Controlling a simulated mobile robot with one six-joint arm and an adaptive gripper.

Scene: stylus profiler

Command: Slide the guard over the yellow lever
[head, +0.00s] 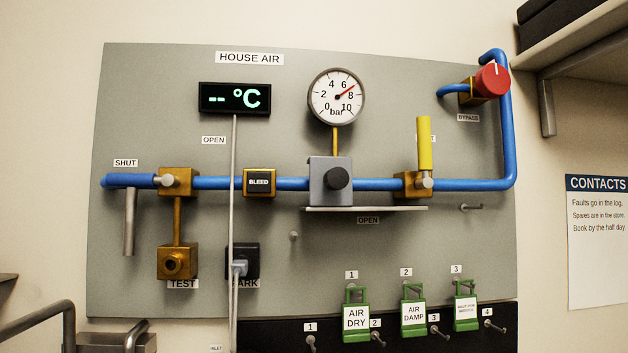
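The yellow lever (424,143) points straight up from a brass valve (405,185) on the blue pipe, right of centre in the head view. A grey box with a round black knob, which looks like the guard (319,181), sits over the pipe to the left of that valve, apart from the lever. A thin pale rail (390,208) runs under the box and on to below the valve. My gripper is not in view.
A round gauge (336,96) stands above the box on a brass stem. A red knob (491,80) is at upper right. Green tags (413,315) hang along the bottom near several pegs. A grey cable (234,200) hangs from the display (234,98). A shelf (580,45) juts out at upper right.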

